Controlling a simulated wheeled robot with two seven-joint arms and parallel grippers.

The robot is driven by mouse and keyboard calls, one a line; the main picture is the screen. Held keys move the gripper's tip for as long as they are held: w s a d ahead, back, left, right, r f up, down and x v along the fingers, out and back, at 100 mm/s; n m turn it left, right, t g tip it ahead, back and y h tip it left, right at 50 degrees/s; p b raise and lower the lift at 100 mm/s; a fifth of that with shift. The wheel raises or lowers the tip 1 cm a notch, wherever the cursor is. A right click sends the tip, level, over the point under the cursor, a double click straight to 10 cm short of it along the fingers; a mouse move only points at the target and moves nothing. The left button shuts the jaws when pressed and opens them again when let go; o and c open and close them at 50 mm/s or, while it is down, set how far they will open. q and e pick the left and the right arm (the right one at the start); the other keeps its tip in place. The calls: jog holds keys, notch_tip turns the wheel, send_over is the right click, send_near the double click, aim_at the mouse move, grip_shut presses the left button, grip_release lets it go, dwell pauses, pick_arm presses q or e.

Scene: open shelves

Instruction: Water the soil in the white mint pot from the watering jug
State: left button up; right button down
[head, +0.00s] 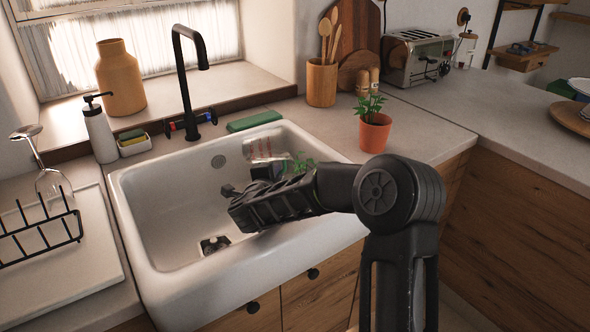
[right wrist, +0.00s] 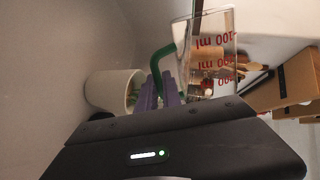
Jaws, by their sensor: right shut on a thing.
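The clear watering jug (head: 262,148) with red markings is over the back right of the sink in the head view, partly behind my right gripper. In the right wrist view the jug (right wrist: 212,55) shows its red scale upside down and its green handle (right wrist: 161,55). My right gripper (right wrist: 161,93) is shut on that handle with its purple fingertips. A white pot (right wrist: 108,91) is just left of the fingertips in the right wrist view. Green leaves (head: 300,162) show right of the jug in the head view; the pot below them is hidden. My left gripper is out of view.
A terracotta pot with a plant (head: 375,133) stands on the counter right of the sink (head: 150,215). The black tap (head: 186,85) rises behind the sink. A green sponge (head: 254,121) lies at its back edge. A dish rack (head: 40,235) with a glass is at left.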

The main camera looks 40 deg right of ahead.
jog(key=shift+r+b, duration=0.15)
jog(key=shift+b, duration=0.2)
dwell(0.4)
jog(key=shift+w+a+r+m+t+y+b, duration=0.15)
jog(key=shift+r+m+t+b, duration=0.1)
jog(key=shift+m+b, duration=0.4)
jog(key=shift+r+m+t+y+b, duration=0.15)
jog(key=shift+m+t+b, duration=0.1)
jog(key=shift+m+b, duration=0.35)
dwell(0.6)
jog(key=shift+w+a, duration=0.15)
jog(key=shift+b, duration=0.35)
jog(key=shift+w+r+m+y+b, duration=0.1)
jog(key=shift+m+y+b, duration=0.2)
jog(key=shift+m+b, duration=0.65)
jog(key=r+n+p, duration=0.1)
jog(key=p, duration=0.2)
jog(key=shift+a+n, duration=0.15)
jog(key=shift+n, duration=0.15)
jog(key=shift+f+n+h+p, duration=0.5)
jog(key=shift+f+n+p, duration=0.25)
jog(key=shift+p, duration=0.25)
